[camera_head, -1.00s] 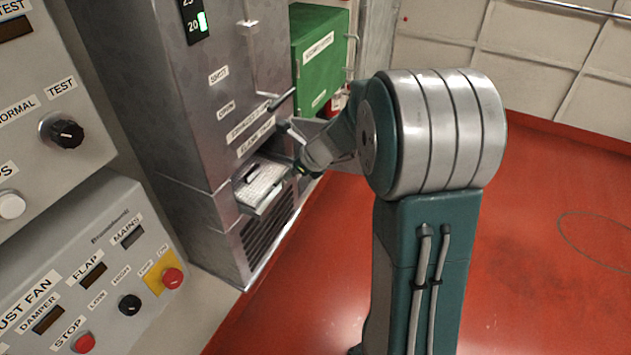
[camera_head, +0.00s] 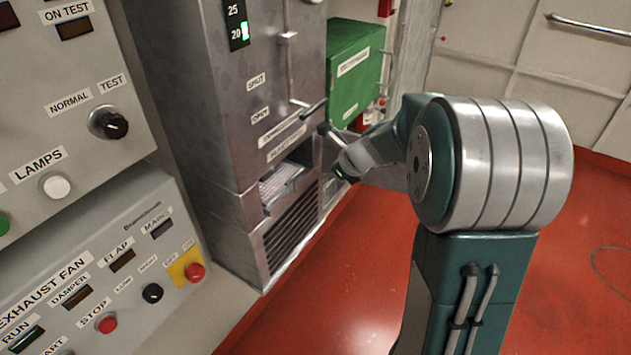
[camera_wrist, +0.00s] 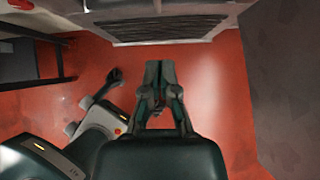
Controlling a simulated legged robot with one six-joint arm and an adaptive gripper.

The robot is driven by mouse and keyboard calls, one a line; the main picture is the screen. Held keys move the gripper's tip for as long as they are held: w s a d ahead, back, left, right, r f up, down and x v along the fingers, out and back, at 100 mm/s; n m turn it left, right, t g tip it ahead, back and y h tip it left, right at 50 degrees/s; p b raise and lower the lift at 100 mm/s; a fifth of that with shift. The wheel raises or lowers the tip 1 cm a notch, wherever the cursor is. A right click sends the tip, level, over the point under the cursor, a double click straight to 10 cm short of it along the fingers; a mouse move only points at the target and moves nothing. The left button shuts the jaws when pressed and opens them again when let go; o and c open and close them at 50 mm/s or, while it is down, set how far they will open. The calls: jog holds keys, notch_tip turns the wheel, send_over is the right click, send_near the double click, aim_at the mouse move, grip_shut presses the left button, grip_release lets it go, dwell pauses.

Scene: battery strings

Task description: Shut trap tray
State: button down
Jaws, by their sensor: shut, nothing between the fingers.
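The trap tray (camera_head: 283,187) is a pale, shallow tray in a low slot of the grey metal cabinet (camera_head: 235,140). It sits mostly inside the slot, with its front edge near the opening and dark space above it. My gripper (camera_head: 340,172) is just right of the slot in the head view, small and partly hidden by its own wrist. In the wrist view my gripper (camera_wrist: 160,66) has its fingers together and empty, pointing toward the cabinet's vent grille (camera_wrist: 170,30). I cannot tell whether it touches the tray.
A lever handle (camera_head: 313,109) juts out above the slot. A green box (camera_head: 354,75) hangs beyond the cabinet. Control panels with knobs and buttons (camera_head: 108,123) stand at left. The red floor (camera_head: 330,300) in front of the cabinet is clear.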

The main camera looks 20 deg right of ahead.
aim_at(303, 179)
jog(key=v, duration=0.6)
notch_tip(303, 179, down, 6)
jog(key=s+d+t+y, duration=0.2)
jog(key=s+t+y, duration=0.1)
jog(key=t+y, duration=0.25)
jog(key=shift+t+h, duration=0.25)
jog(key=shift+t, duration=0.1)
jog(key=x, duration=1.4)
jog(key=shift+w+a+r, duration=0.1)
jog(key=shift+w+r, duration=0.05)
jog(key=shift+r+x, duration=0.15)
jog(key=shift+x, duration=0.65)
jog(key=shift+r+x, duration=0.15)
jog(key=shift+x, duration=0.65)
jog(key=shift+r, duration=0.1)
